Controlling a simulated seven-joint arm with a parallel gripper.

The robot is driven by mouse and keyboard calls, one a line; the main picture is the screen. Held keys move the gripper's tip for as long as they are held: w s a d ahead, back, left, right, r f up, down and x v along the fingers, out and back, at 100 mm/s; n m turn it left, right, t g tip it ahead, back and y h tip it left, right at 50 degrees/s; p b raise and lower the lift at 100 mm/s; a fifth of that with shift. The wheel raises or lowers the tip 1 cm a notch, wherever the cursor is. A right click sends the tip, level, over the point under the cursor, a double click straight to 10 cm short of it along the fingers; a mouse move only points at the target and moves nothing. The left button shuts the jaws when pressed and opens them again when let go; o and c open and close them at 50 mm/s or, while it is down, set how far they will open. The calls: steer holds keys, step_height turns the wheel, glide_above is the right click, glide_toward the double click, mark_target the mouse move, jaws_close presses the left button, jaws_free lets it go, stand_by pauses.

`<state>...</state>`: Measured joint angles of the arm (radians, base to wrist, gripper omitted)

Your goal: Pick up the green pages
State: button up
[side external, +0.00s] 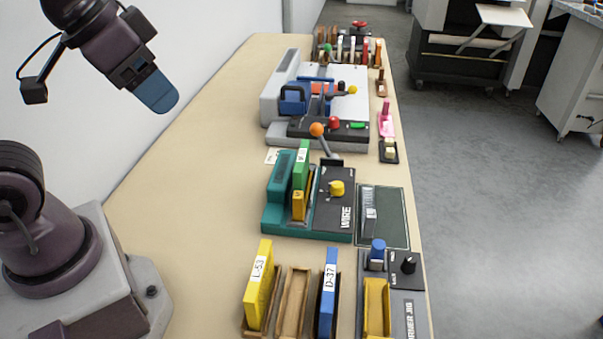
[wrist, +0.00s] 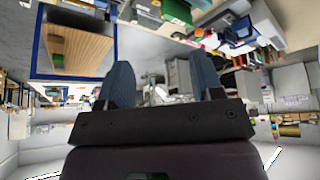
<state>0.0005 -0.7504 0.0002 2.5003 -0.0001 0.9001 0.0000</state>
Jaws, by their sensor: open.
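The green pages (side external: 302,163) stand upright as a thin green block with a white label. They sit in the teal machine marked WIRE (side external: 283,222) in the middle of the bench, in the side view. A yellow piece (side external: 299,206) stands close in front of them. My gripper (side external: 156,92) is raised high at the upper left, well apart from the pages. In the wrist view my gripper (wrist: 163,80) shows two blue fingers spread apart with nothing between them. I cannot make out the green pages for certain in the wrist view.
Yellow L-53 (side external: 259,286) and blue D-37 (side external: 327,292) blocks stand upright at the near end. A lever with an orange knob (side external: 317,130) rises just behind the pages. A grey machine (side external: 285,93) stands farther back. The bench's left side (side external: 190,170) is clear.

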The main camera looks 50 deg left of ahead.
steer(key=shift+c, duration=1)
